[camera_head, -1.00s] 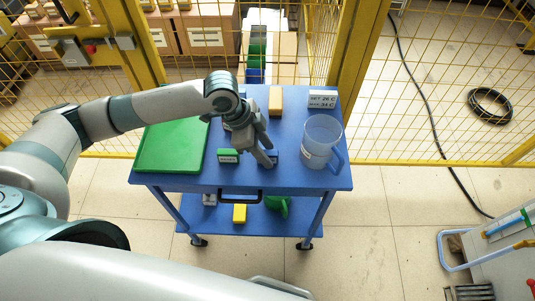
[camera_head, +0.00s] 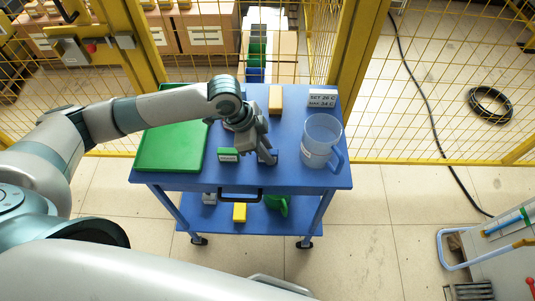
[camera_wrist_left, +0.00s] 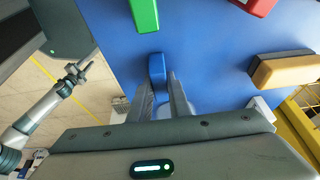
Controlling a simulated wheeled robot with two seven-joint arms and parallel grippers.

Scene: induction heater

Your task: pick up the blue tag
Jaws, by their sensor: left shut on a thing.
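The blue tag (camera_wrist_left: 156,66) is a small blue block in the left wrist view, between the tips of my left gripper (camera_wrist_left: 163,92). In the head view my left gripper (camera_head: 268,157) points down low over the middle of the blue cart top, shut on the tag, which is mostly hidden there by the fingers. I cannot tell whether the tag touches the cart top. My right gripper (camera_wrist_left: 77,72) seems to show small at the left of the left wrist view, away from the cart; its jaws are too small to read.
On the cart top (camera_head: 293,180) are a green tray (camera_head: 172,150), a green labelled block (camera_head: 228,155), a tan block (camera_head: 275,100), a temperature display (camera_head: 322,98) and a clear jug (camera_head: 320,142) close right of my gripper. Yellow mesh fencing stands behind.

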